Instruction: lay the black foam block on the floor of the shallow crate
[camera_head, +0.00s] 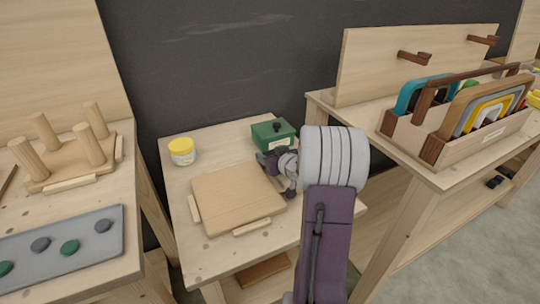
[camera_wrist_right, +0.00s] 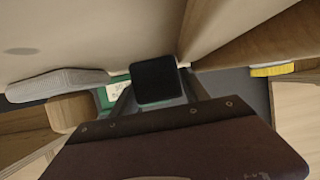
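The black foam block (camera_wrist_right: 155,80) shows in the wrist view between the two fingers of my right gripper (camera_wrist_right: 158,98), which appear closed on its sides. In the head view my right gripper (camera_head: 268,160) is above the right rear edge of a flat square wooden piece (camera_head: 238,198), just in front of the green box. The block cannot be made out clearly there. The wooden piece has low strips along its edges; I cannot tell whether it is the shallow crate, and no other open shallow crate is plain. My left gripper is not in view.
A green box (camera_head: 262,137) with a black knob and a yellow-lidded jar (camera_head: 182,152) stand at the back of the middle table. A peg board (camera_head: 65,172) and grey tray (camera_head: 85,226) are on the left table. A handled wooden carrier (camera_head: 402,126) stands on the right table.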

